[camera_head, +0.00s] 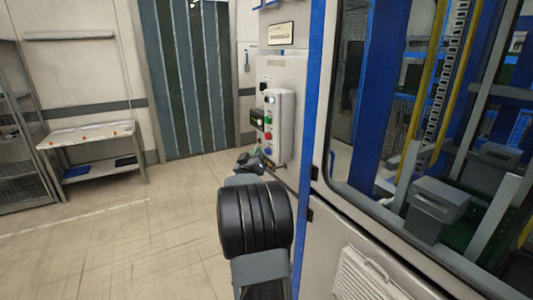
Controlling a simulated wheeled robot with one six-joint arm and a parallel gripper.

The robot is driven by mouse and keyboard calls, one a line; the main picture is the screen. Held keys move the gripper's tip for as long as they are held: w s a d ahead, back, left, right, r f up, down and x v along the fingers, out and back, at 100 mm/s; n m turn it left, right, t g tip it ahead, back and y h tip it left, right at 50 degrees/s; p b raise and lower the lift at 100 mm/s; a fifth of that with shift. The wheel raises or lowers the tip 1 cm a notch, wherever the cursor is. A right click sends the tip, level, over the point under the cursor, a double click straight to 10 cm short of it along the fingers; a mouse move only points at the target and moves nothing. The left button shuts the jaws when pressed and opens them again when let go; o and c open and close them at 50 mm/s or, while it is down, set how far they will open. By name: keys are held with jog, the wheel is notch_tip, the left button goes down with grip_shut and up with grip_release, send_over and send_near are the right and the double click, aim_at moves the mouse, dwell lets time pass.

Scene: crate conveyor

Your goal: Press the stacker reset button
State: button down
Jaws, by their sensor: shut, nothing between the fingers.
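A pale control box (283,127) hangs on the wall panel in the middle of the view. A column of small coloured buttons runs down its front: a green button (267,116), a red button (267,134) and a blue button (268,150) low down. The labels are too small to read, so I cannot tell which is the stacker reset button. My gripper (257,157) is shut and empty, close to the lower end of the button column. My own arm partly hides it. I cannot tell whether it touches a button.
A tall machine cabinet with a blue frame (318,80) and a window stands close on the right, beside my arm. A strip curtain (185,75) hangs behind. A small table (90,133) and a wire rack (20,150) stand at left. The floor (120,235) at left is clear.

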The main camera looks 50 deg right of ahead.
jog(key=shift+s+d+b, duration=0.25)
jog(key=shift+d+b, duration=0.15)
jog(key=shift+d, duration=0.35)
dwell(0.9)
jog(key=shift+a, duration=0.15)
jog(key=shift+w+a, duration=0.3)
jog(key=shift+a, duration=0.35)
jog(key=shift+w+a, duration=0.3)
jog(key=shift+a, duration=0.5)
jog(key=shift+w+a, duration=0.35)
jog(key=shift+a, duration=0.4)
jog(key=shift+w+a, duration=0.3)
jog(key=shift+a, duration=0.5)
